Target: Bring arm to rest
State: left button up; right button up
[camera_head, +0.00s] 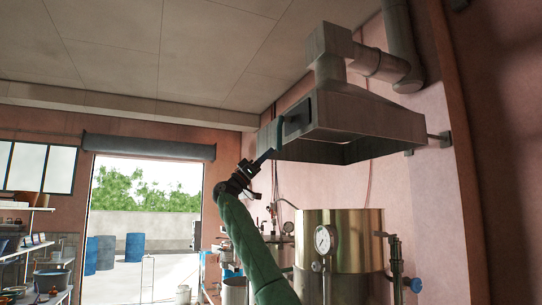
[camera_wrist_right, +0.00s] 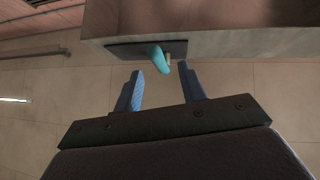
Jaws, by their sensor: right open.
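My right arm, in a green sleeve, reaches up in the middle of the head view. Its gripper (camera_head: 265,157) is raised just below the left end of the metal hood (camera_head: 365,117). In the wrist view the right gripper (camera_wrist_right: 160,72) is open, with its two blue fingers apart and nothing held between them. A teal handle (camera_wrist_right: 158,57) on a dark plate shows just beyond the fingertips, apart from them as far as I can tell. In the head view this handle (camera_head: 283,132) is on the hood's left end. My left gripper is not in view.
A brass-coloured boiler (camera_head: 345,235) with a pressure gauge (camera_head: 323,240) stands below the hood, right of my arm. Shelves (camera_head: 30,250) are at the far left. An open doorway shows blue barrels (camera_head: 134,247) outside. A duct (camera_head: 385,70) runs above the hood.

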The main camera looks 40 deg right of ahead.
jog(key=shift+w+a+f, duration=0.1)
jog(key=shift+a+f, duration=0.2)
dwell(0.6)
